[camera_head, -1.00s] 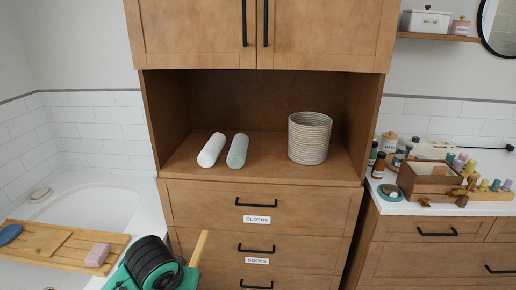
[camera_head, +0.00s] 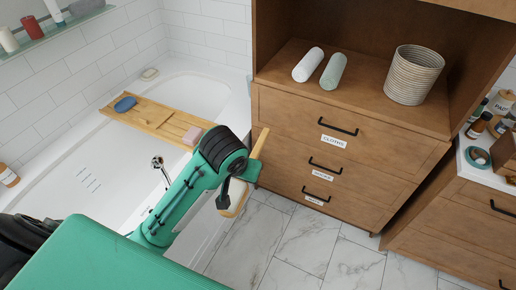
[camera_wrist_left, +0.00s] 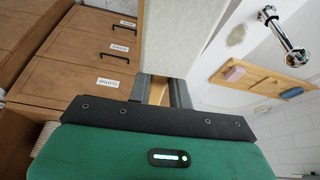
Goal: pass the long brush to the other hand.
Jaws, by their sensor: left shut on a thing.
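My left gripper (camera_wrist_left: 160,92) is shut on the long brush. In the left wrist view the brush's wooden handle (camera_wrist_left: 157,93) shows between the two fingers, and its wide pale head (camera_wrist_left: 170,38) extends away beyond them. In the head view the wooden handle end (camera_head: 261,142) sticks up behind my left wrist, and the pale head (camera_head: 234,198) hangs below it, above the floor. My arm hides the middle of the brush and most of the gripper in the head view. My right gripper is in neither current view.
A bathtub (camera_head: 120,165) with a wooden tray (camera_head: 155,121) across it lies to the left. A wooden cabinet (camera_head: 350,140) with drawers stands right of my left wrist, holding two rolled cloths (camera_head: 333,71) and a basket (camera_head: 414,75). Marble floor (camera_head: 300,245) is clear in front.

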